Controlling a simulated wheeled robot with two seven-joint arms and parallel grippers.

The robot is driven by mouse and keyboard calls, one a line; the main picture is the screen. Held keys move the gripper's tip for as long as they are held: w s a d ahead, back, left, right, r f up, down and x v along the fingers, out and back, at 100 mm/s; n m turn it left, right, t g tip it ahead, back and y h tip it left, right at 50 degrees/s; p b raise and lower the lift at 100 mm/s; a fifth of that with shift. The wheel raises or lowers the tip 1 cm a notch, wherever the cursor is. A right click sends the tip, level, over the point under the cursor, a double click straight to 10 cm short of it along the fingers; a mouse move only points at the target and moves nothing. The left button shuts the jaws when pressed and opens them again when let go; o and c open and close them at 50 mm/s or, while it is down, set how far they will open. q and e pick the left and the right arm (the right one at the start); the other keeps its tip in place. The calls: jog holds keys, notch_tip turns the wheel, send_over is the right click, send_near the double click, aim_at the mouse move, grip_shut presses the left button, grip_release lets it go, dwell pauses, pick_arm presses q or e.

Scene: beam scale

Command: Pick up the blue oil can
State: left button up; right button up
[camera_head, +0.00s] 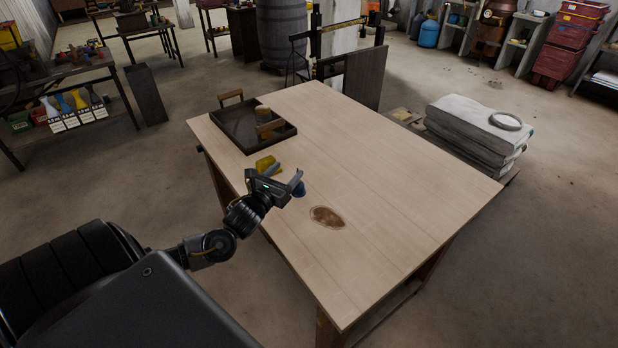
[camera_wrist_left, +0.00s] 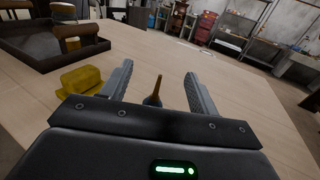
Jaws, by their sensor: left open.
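The blue oil can (camera_head: 299,189) stands on the wooden table, small and partly hidden by my gripper in the head view. In the left wrist view its thin brown spout (camera_wrist_left: 156,88) points up between my fingers, and the lower part is hidden behind the gripper's front plate. My left gripper (camera_head: 285,175) is open and empty near the can. In the left wrist view its two fingers (camera_wrist_left: 158,70) lie either side of the spout, apart from it. My right gripper is not in view.
A yellow object (camera_head: 265,163) lies close beside my left gripper. A dark tray (camera_head: 275,141) with wooden handles stands beyond it. A brown oval stain (camera_head: 327,217) marks the wooden table (camera_head: 400,190), whose right side is clear. Stacked grey sacks (camera_head: 470,128) lie past its far right edge.

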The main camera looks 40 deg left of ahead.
pick_arm(q)
jog(key=f, duration=0.5)
jog(key=shift+w+d+f, duration=0.15)
jog(key=shift+d+f, duration=0.1)
jog(key=shift+d, duration=0.1)
notch_tip(320, 180, down, 3)
jog(key=shift+w+r, duration=0.1)
jog(key=shift+r, duration=0.1)
jog(key=shift+w+a+r, duration=0.15)
jog(key=shift+w+r, duration=0.05)
jog(key=shift+w, duration=0.15)
jog(key=shift+w+f, duration=0.1)
jog(key=shift+w, duration=0.3)
jog(key=w, duration=0.3)
jog(key=w+a, duration=0.1)
jog(key=w, duration=0.1)
jog(key=shift+w, duration=0.3)
jog(key=shift+c, duration=0.8)
jog(key=c, duration=0.9)
jog(key=shift+c, duration=0.2)
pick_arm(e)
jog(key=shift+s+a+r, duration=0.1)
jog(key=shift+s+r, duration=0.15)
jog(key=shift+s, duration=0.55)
